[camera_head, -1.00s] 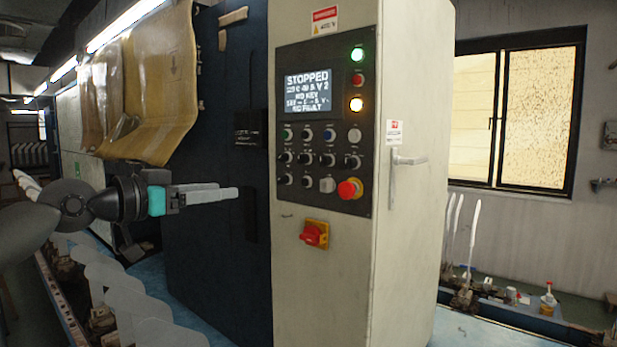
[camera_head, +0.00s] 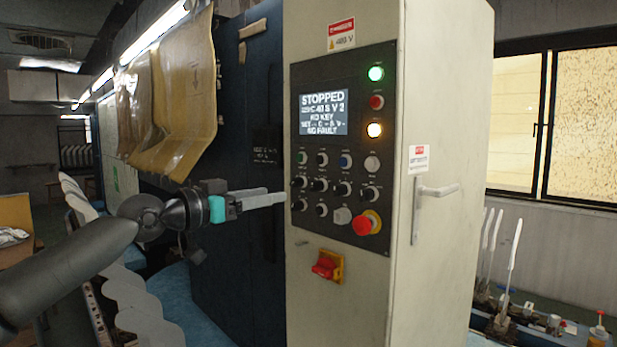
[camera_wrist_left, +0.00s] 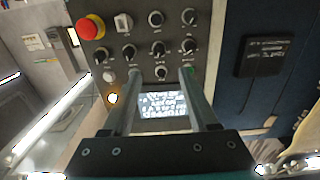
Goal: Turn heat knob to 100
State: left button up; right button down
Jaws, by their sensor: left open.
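The control panel (camera_head: 335,232) is on the front of a tall cream cabinet. It carries several small black knobs (camera_head: 319,185) in rows below a lit screen (camera_head: 323,109) reading "STOPPED". The labels are too small to tell which knob is the heat knob. My left gripper (camera_head: 285,198) is open and empty, with its fingers pointing at the panel's left edge, level with the knob rows. In the left wrist view the panel appears upside down. The fingers (camera_wrist_left: 157,75) are spread there, with knobs (camera_wrist_left: 157,48) between and beyond their tips. My right gripper is not seen.
A red emergency stop (camera_head: 364,223) sticks out at the panel's lower right. A red and yellow switch (camera_head: 327,265) is below the panel, and a door handle (camera_head: 436,190) is on the cabinet's right side. Brown sheets (camera_head: 185,90) hang at the left.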

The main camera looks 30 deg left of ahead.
aim_at(312, 187)
pick_arm(q)
jog(key=p+x, duration=0.4)
jog(key=x, duration=0.6)
jog(key=shift+w+d, duration=0.2)
jog(key=shift+w, duration=0.05)
jog(key=shift+w+d, duration=0.2)
jog(key=shift+w, duration=0.35)
grip_shut()
